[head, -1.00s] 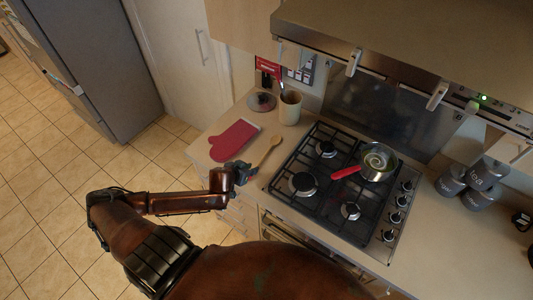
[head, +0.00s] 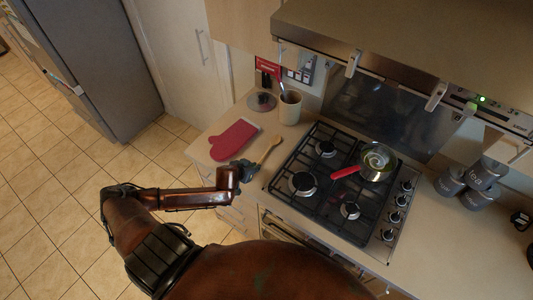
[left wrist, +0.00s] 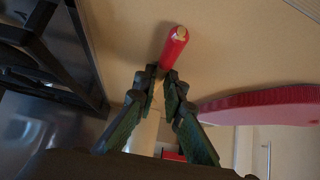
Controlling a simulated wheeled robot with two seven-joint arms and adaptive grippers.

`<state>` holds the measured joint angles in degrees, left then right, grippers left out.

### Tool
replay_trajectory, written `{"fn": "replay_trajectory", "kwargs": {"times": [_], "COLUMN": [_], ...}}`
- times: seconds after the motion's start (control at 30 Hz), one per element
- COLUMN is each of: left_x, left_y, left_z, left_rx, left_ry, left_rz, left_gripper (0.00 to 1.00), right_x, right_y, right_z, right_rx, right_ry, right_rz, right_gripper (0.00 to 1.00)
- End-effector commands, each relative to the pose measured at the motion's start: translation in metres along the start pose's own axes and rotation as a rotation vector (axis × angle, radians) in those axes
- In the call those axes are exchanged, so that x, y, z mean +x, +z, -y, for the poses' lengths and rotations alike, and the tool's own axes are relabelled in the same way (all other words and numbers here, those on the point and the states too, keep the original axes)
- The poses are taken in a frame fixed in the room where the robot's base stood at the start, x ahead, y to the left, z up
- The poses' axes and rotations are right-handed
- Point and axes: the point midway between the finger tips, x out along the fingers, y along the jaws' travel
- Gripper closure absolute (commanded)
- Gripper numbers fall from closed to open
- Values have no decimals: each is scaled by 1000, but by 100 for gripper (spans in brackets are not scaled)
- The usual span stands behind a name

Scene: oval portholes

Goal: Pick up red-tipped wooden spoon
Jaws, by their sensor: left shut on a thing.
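The wooden spoon (head: 268,152) is at the counter's front edge, left of the hob, in the head view. In the left wrist view its red tip (left wrist: 176,40) sticks out beyond my fingertips. My left gripper (left wrist: 164,76) is shut on the spoon close below the red tip. In the head view my left gripper (head: 246,170) is at the spoon's near end. Whether the spoon still touches the counter I cannot tell.
A red oven mitt (head: 234,139) lies just left of the spoon. The gas hob (head: 325,190) is close on the right, with a red-handled pan (head: 377,163) on it. Behind stand a cream pot (head: 290,107) and a lid (head: 262,101). The range hood (head: 400,60) overhangs the hob.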

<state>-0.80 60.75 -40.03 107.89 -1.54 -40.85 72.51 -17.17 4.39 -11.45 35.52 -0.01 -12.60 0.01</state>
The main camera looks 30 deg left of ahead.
Motion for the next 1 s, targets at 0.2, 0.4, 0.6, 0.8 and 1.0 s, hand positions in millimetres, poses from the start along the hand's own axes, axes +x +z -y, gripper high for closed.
{"fn": "replay_trajectory", "kwargs": {"times": [0.2, 0.4, 0.6, 0.8, 1.0], "left_x": [0, -4, -25, -82, -127], "left_y": [0, -5, -24, -32, -23], "left_z": [0, 1, -1, -25, -52], "left_rx": [0, 0, 1, 1, -3], "left_ry": [0, -1, 3, 4, 6], "left_rz": [0, -1, -3, -1, 1], "left_gripper": [100, 100, 100, 100, 100], "right_x": [0, 1, 6, 6, 12], "right_y": [0, 0, 1, 2, 3], "right_z": [0, 0, -2, -4, -4], "right_rx": [0, 0, -1, -2, -2], "right_ry": [0, 0, 2, 4, 5], "right_rz": [0, 0, 1, 1, 2], "right_gripper": [60, 60, 60, 60, 60]}}
